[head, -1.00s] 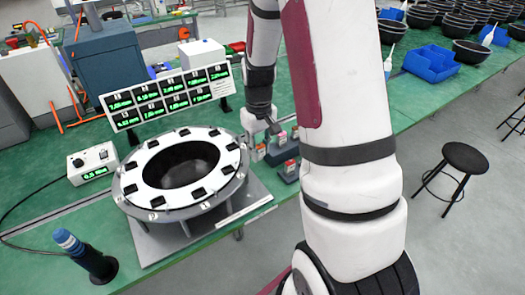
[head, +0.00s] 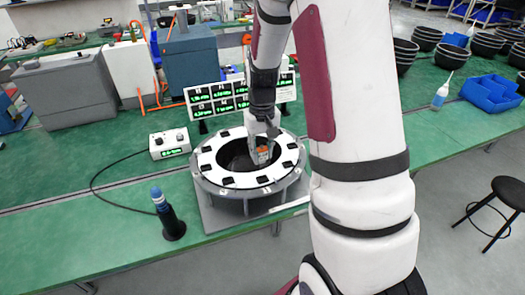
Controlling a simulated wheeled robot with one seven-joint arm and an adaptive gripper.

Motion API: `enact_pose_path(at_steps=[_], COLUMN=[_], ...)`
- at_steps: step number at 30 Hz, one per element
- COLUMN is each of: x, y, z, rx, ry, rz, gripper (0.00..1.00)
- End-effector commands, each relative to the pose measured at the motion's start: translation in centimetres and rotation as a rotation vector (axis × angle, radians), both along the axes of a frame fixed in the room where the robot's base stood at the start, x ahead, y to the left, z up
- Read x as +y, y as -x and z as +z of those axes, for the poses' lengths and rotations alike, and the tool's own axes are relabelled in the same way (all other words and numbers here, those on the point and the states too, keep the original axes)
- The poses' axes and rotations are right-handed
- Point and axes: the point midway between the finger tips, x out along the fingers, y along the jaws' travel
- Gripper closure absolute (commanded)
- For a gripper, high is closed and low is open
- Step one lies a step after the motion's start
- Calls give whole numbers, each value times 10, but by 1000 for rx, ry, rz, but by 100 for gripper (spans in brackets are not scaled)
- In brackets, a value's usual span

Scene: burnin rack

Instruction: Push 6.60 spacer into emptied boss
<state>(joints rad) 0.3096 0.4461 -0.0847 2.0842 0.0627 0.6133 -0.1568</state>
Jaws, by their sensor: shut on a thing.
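My gripper (head: 263,158) is shut on a small spacer (head: 262,153) with an orange-red and pale face. It holds the spacer over the right part of the ring's dark central opening, apart from the bosses as far as I can tell. The white ring fixture (head: 213,160) carries several dark bosses around its top and stands on a grey base plate (head: 222,217). Part of its back right rim is hidden behind my gripper and wrist. I cannot read the spacer's size or tell which boss is empty.
A display board (head: 212,106) with green readings stands behind the ring, partly hidden by my arm. A small control box (head: 169,144) with a cable sits left. A dark blue-topped tool (head: 168,215) stands front left. A blue bin (head: 493,94) lies far right.

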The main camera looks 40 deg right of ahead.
Motion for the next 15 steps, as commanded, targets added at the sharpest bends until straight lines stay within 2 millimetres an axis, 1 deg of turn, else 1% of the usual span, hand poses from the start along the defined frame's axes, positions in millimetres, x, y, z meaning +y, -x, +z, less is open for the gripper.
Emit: enact_pose_path(at_steps=[5,15], x=[0,0], y=[0,0], z=[-1,-30], rx=[0,2], ry=[0,-2], rz=[0,0], gripper=[100,100])
